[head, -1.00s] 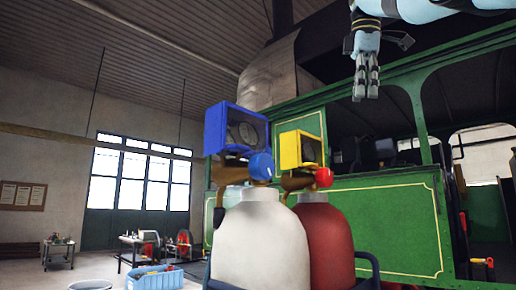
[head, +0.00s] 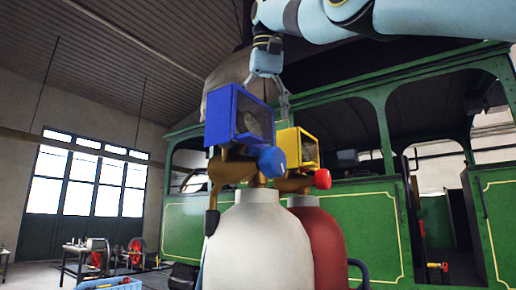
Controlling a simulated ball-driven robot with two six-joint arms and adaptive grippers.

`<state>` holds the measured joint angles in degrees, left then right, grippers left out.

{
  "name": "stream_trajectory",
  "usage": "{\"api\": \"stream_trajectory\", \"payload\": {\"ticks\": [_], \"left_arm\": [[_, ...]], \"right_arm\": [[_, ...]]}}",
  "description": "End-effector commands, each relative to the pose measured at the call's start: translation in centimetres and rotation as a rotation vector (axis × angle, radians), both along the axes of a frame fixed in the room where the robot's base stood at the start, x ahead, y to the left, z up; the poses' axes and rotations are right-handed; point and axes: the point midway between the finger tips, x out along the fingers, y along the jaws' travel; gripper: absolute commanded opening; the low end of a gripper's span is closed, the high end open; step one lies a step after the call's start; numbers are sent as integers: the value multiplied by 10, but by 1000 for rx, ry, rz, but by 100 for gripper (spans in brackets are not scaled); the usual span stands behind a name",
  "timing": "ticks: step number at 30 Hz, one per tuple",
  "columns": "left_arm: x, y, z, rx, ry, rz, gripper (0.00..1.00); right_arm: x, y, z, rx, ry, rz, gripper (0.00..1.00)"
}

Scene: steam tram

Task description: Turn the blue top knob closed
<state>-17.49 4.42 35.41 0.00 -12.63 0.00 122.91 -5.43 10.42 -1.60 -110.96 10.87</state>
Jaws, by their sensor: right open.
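The blue knob (head: 272,162) is round and sits at the lower right of the blue gauge housing (head: 238,118), on top of the white gas bottle (head: 257,240). Beside it, a yellow gauge housing (head: 297,150) and a red knob (head: 322,179) sit on the dark red bottle (head: 322,240). My right gripper (head: 268,98) is open, pointing down above and behind the gauges. One finger is partly hidden by the blue housing; the other hangs just above the yellow housing. It is apart from the blue knob.
A green tram cab (head: 355,230) with open windows stands behind the bottles. The air left of the blue housing is clear.

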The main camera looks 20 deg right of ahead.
Motion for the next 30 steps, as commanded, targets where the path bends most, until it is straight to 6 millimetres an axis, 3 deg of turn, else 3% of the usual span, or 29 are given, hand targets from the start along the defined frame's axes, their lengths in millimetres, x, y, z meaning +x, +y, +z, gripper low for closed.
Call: {"api": "stream_trajectory", "payload": {"ticks": [1, 3, 9, 15, 23, 30], "left_arm": [[-4, -3, -10, -4, 6, 2, 40], [-6, -6, -17, -7, 10, 3, 40], [1, 0, -27, 0, 1, 0, 40], [10, 3, -30, 4, -14, -2, 40], [9, 3, -29, 3, -13, -2, 40], [6, 3, -30, 3, -7, -1, 40]], "right_arm": [[4, 0, -16, -1, 4, 1, 84], [10, -1, -30, -1, 4, 1, 84], [22, -2, -58, -1, 3, 1, 84], [28, -3, -69, -1, 1, 2, 84], [28, -3, -69, -1, 1, 2, 84], [28, -3, -69, -1, 1, 2, 52]]}}
